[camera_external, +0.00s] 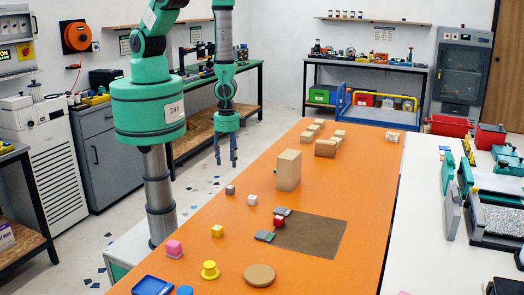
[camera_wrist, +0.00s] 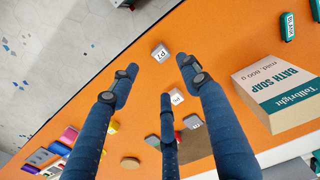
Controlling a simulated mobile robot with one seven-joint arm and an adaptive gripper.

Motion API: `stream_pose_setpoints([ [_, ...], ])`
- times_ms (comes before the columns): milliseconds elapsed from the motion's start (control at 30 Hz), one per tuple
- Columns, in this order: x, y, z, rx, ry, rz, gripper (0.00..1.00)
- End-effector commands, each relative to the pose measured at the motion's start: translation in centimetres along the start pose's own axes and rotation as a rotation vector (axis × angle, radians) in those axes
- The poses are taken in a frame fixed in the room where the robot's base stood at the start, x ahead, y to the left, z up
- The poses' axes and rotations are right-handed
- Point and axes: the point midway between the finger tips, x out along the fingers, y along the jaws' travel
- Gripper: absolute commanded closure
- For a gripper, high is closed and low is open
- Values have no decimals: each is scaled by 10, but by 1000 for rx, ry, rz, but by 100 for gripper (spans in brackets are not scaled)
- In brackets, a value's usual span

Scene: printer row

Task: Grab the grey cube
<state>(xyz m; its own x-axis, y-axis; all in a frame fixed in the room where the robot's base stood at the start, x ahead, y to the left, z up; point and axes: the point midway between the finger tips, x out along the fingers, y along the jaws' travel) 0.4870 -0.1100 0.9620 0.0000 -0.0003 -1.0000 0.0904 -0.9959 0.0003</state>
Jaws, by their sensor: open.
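The small grey cube (camera_external: 229,189) sits on the orange table near its left edge. In the wrist view the grey cube (camera_wrist: 160,53) has a pale labelled top and lies just beyond the fingertips, roughly midway between the two outer ones. My gripper (camera_external: 226,160) points down above the left table edge, with its fingers apart and empty. It also shows in the wrist view (camera_wrist: 159,76). A whitish cube (camera_external: 252,199) stands to the right of the grey cube; in the wrist view the whitish cube (camera_wrist: 176,97) shows between the fingers.
A tall tan box (camera_external: 288,171) stands to the right, marked as bath soap in the wrist view (camera_wrist: 284,90). Yellow (camera_external: 217,231) and pink (camera_external: 174,247) cubes are nearer the camera.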

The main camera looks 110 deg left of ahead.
Motion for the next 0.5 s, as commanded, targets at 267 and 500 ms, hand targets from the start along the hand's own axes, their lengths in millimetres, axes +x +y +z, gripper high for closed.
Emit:
stream_pose_setpoints([
  [267,11,0,1,-1,0,0,53],
  [500,34,-1,2,1,-1,0,53],
])
